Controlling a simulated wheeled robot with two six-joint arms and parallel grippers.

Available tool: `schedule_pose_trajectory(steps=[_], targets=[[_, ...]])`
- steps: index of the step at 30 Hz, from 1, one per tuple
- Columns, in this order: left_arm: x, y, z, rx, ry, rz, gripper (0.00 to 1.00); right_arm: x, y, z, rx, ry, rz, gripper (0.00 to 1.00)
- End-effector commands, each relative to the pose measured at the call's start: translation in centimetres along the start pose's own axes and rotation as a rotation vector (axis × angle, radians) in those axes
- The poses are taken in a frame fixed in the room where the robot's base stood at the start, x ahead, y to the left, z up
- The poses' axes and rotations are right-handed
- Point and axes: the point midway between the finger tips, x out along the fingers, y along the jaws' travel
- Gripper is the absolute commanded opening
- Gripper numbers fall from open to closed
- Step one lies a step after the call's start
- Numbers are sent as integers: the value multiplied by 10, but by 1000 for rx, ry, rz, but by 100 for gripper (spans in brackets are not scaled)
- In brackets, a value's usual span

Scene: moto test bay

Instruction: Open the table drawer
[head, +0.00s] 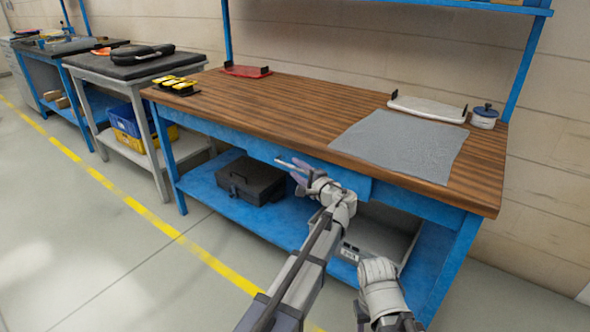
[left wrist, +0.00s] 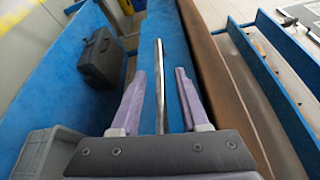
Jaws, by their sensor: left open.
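The workbench has a brown wooden top (head: 300,110) and a blue frame. Its blue drawer front (head: 358,184) sits under the front edge, and I see no clear gap around it. The drawer's handle is a straight metal bar (head: 291,163). In the left wrist view, the handle (left wrist: 160,70) runs between my two lilac fingers, with space on both sides. My left gripper (head: 298,172) is open at the handle, holding nothing; its fingers also show in the left wrist view (left wrist: 158,90). My right arm shows at the lower right, but I cannot make out its gripper.
A black case (head: 250,180) and a grey bin (head: 375,243) stand on the blue lower shelf (head: 210,190). A grey mat (head: 400,145), white tray (head: 428,108), lidded pot (head: 484,117) and red tray (head: 247,71) lie on top. Floor in front left is clear.

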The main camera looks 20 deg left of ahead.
Motion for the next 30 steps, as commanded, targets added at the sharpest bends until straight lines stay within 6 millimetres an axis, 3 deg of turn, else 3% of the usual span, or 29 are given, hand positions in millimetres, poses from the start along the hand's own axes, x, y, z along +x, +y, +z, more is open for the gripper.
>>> schedule_pose_trajectory(steps=[4,14,26,30], targets=[[13,0,0,0,0,0,45,1,0,0,0,0,0,50],[16,0,0,0,0,0,45,1,0,0,0,0,0,50],[15,0,0,0,0,1,2,1,0,0,0,0,0,50],[15,0,0,0,0,1,0,1,0,0,0,0,0,50]])
